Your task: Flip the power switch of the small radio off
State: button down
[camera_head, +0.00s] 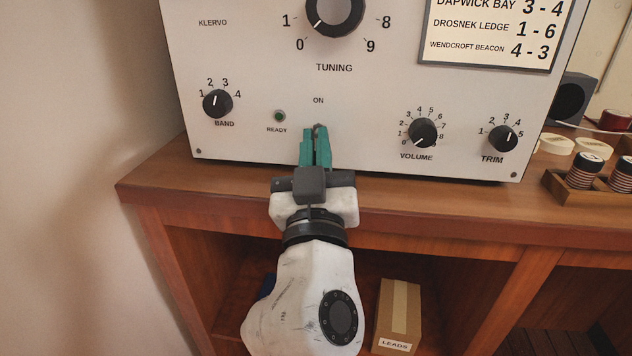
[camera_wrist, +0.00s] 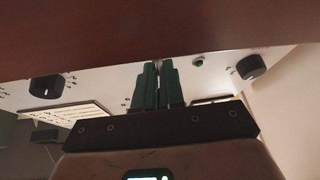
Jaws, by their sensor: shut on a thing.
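The small radio (camera_head: 250,60) is a pale upright panel with black knobs, standing on a wooden counter. Its power switch (camera_head: 318,127) is at the lower middle under the word ON. Only a small dark bit of it shows at my fingertips, so its position cannot be told. My gripper (camera_head: 317,132) reaches the panel from below with its green fingers nearly together, shut on the switch.
The READY lamp (camera_head: 280,116) and BAND knob (camera_head: 217,103) are left of my fingers; the VOLUME (camera_head: 422,132) and TRIM (camera_head: 503,138) knobs are right. The counter edge (camera_head: 430,195) lies just under my wrist. A box (camera_head: 400,310) stands on the shelf below.

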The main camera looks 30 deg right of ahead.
jog(key=shift+d+f+t+b, duration=0.1)
jog(key=shift+f+t+b, duration=0.55)
jog(key=shift+b, duration=1.75)
jog(key=shift+r+t+h+b, duration=0.25)
jog(key=shift+t+h+b, duration=0.1)
jog(key=shift+b, duration=0.65)
jog(key=c, duration=1.2)
grip_release()
jog(key=shift+c, duration=0.2)
jog(key=b+v, duration=0.2)
jog(key=v, duration=0.8)
jog(key=shift+s+f, duration=0.2)
jog(key=shift+s, duration=0.05)
